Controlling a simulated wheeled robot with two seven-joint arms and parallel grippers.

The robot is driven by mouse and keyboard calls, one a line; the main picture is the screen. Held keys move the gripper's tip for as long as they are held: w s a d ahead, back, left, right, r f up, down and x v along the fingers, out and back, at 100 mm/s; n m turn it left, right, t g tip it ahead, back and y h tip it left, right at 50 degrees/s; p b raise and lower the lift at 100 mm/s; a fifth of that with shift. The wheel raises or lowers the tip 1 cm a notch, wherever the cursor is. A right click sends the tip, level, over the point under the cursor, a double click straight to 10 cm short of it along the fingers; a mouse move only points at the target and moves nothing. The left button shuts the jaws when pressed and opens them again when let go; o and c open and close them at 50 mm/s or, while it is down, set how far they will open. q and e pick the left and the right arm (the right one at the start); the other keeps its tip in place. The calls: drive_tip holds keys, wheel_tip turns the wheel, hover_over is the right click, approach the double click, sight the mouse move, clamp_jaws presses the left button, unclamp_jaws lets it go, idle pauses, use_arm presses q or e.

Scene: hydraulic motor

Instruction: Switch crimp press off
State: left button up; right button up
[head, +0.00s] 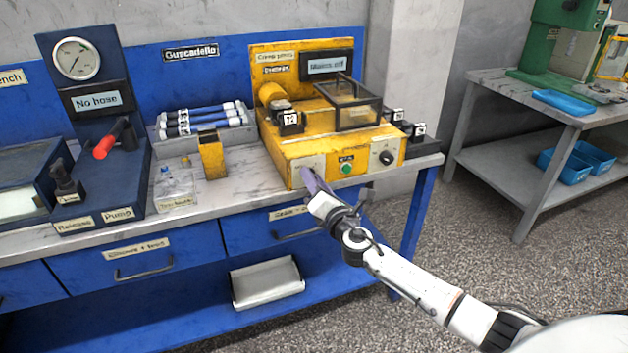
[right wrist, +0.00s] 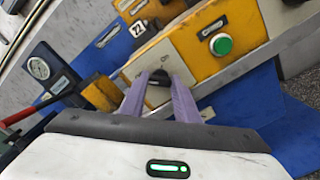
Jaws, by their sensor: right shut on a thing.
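The yellow crimp press (head: 300,148) stands on the workbench. Its display (head: 327,65) seems to read "Mains off". Its front has a green button (head: 346,169), a black dial (head: 386,157) to the right, and a grey plate at the left. The green button (right wrist: 221,44) is beside the fingers there. My left gripper is out of view.
A small yellow block-like holder (head: 212,157), a tray of blue-ended hoses (head: 203,120) and a pump unit with gauge (head: 76,58) stand left of the press. A grey side table (head: 488,88) is at the right. Open floor lies between.

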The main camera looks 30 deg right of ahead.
drive_tip(key=o, duration=1)
drive_tip(key=shift+o, duration=0.2)
drive_tip(key=shift+s, duration=0.1)
drive_tip(key=v, duration=1)
drive_tip(key=shift+s, duration=0.15)
drive_tip(key=shift+f, duration=0.1)
